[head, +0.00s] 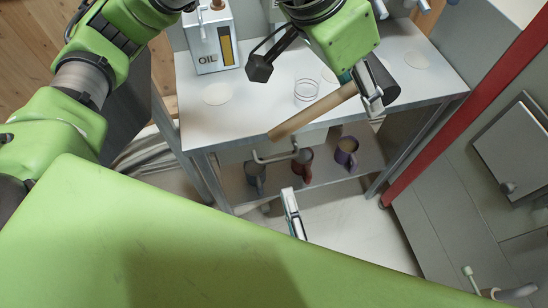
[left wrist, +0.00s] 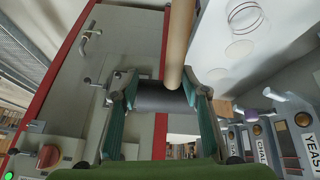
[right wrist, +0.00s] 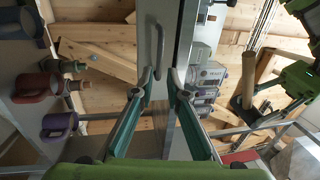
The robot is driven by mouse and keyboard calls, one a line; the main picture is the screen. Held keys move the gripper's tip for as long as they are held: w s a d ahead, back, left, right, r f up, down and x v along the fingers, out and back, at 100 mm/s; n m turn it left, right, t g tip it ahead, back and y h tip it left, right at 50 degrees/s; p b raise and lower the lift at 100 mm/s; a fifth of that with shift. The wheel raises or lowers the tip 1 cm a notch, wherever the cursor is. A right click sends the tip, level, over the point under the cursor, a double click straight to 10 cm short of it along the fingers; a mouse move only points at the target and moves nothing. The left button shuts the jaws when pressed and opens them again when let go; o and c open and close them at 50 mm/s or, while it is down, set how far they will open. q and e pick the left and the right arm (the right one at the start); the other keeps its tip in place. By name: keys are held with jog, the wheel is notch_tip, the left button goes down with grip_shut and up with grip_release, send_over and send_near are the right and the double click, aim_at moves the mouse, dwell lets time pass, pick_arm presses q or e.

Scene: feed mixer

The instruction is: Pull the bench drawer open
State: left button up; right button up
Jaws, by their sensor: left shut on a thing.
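The bench drawer has a pale front panel (head: 232,157) under the bench top and looks shut. Its grey bar handle (head: 275,158) also shows in the right wrist view (right wrist: 159,45). My right gripper (head: 292,212) is in front of the bench, short of the handle. In the right wrist view its fingers (right wrist: 158,78) are apart, with the handle ahead of the gap and nothing between them. My left gripper (left wrist: 162,97) is shut on the dark head of a mallet (left wrist: 158,98), whose wooden handle (head: 313,111) extends over the bench's front edge.
The bench top (head: 260,108) carries an oil can (head: 213,45), a glass dish (head: 306,90) and pale discs. A grey mug, a red mug (head: 302,165) and a purple mug (head: 346,153) are below, near the handle. A red post (head: 470,105) stands at right.

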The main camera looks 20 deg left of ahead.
aim_at(278, 159)
jog(key=x, duration=1)
jog(key=shift+w+a, duration=0.15)
grip_shut()
jog(key=shift+f, duration=0.1)
jog(key=r+p+v, duration=0.2)
jog(key=v, duration=0.8)
jog(key=r+p+v, duration=0.2)
jog(key=v, duration=0.9)
jog(key=shift+s+d+p, duration=0.35)
jog(key=shift+p, duration=0.05)
